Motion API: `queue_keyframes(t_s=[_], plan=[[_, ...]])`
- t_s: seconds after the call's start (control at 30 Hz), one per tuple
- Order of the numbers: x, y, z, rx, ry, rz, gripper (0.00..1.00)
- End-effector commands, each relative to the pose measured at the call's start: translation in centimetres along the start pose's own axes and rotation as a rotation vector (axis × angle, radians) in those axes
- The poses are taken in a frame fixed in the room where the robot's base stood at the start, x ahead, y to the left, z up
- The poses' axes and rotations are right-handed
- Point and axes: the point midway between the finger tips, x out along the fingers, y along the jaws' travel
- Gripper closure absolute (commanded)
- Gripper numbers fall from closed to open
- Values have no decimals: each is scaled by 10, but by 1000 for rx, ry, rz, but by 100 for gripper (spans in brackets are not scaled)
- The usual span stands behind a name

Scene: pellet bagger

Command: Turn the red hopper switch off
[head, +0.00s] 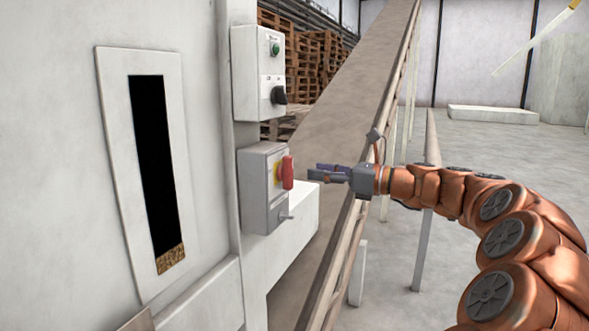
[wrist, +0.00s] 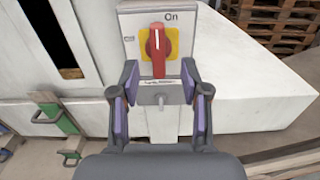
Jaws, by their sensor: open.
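The red hopper switch (head: 287,173) is a red handle on a yellow plate, on the front of a grey box (head: 256,196). It also shows in the wrist view (wrist: 157,50), with its handle upright in the picture and the word "On" (wrist: 171,16) above and to its right. A smaller label on the left is too small to read surely. My gripper (head: 318,172) is open and empty, just in front of the handle and apart from it. In the wrist view my gripper (wrist: 160,80) has one finger on each side, slightly below the handle.
Above is another control box (head: 258,72) with a green button and a black knob. Left is a white panel with a dark window (head: 155,165) showing pellets at its bottom. A sloping conveyor (head: 345,110) runs behind my gripper.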

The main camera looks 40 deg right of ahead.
Motion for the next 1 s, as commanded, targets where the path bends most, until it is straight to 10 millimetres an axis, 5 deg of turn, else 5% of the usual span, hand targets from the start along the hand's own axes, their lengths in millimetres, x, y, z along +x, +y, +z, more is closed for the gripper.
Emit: queue_keyframes(t_s=[0.43, 0.87, 1.0], plan=[[62, 3, 0, -1, 5, 6, 54], [70, 3, -1, -4, 4, 6, 54], [70, 3, -1, -4, 4, 5, 69]])
